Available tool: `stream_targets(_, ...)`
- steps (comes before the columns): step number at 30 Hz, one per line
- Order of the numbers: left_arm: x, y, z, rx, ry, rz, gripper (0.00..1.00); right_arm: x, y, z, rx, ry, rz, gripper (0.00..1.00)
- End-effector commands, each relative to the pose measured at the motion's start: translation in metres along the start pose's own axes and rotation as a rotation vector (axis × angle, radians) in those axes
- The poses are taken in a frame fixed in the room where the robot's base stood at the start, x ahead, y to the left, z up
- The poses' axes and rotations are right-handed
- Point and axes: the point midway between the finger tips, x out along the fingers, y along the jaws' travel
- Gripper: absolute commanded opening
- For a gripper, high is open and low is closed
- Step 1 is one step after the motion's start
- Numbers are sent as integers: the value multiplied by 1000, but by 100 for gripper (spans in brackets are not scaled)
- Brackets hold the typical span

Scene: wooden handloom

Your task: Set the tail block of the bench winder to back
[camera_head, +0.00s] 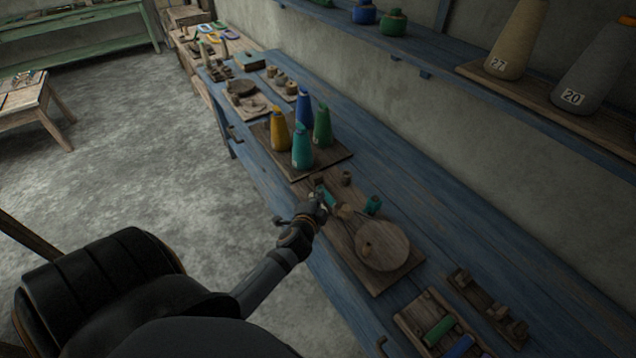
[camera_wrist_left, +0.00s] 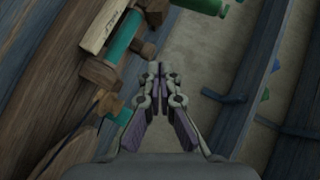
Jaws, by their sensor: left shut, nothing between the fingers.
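The bench winder (camera_head: 382,245), a wooden board with a round wooden wheel, lies on the blue bench. At its far end are a teal bobbin (camera_head: 329,198) and small wooden blocks. In the left wrist view a teal bobbin (camera_wrist_left: 122,38) lies beside a pale lettered strip (camera_wrist_left: 102,26), with a wooden block (camera_wrist_left: 99,73) at its near end. I cannot tell which block is the tail block or its setting. My left gripper (camera_head: 318,193) is at the winder's far end; in the wrist view its fingers (camera_wrist_left: 157,72) are shut and empty, right of the bobbin.
A board with several coloured yarn cones (camera_head: 301,146) stands just beyond the winder. A tray (camera_head: 437,322) with green and blue bobbins lies at the near end. A shelf (camera_head: 440,68) runs above along the wall. Open floor (camera_head: 150,140) is left of the bench.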

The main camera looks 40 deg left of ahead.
Motion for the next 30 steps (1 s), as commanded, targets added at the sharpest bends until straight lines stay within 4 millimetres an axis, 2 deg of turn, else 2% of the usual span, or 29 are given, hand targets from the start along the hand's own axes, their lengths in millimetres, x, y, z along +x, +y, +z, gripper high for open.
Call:
stream_targets(9, 69, -2, -1, -2, 0, -1, 0, -8, 1, 0, 0, 0, 1, 68)
stream_targets(12, 80, -1, 14, 2, -1, 1, 0, -8, 1, 0, 0, -1, 0, 68)
stream_targets(18, 92, 0, 26, -1, 1, 1, 0, -8, 0, 0, 0, 0, -1, 68)
stream_targets(30, 95, 0, 29, -2, 1, 1, 0, -8, -4, 0, 2, 0, -5, 68)
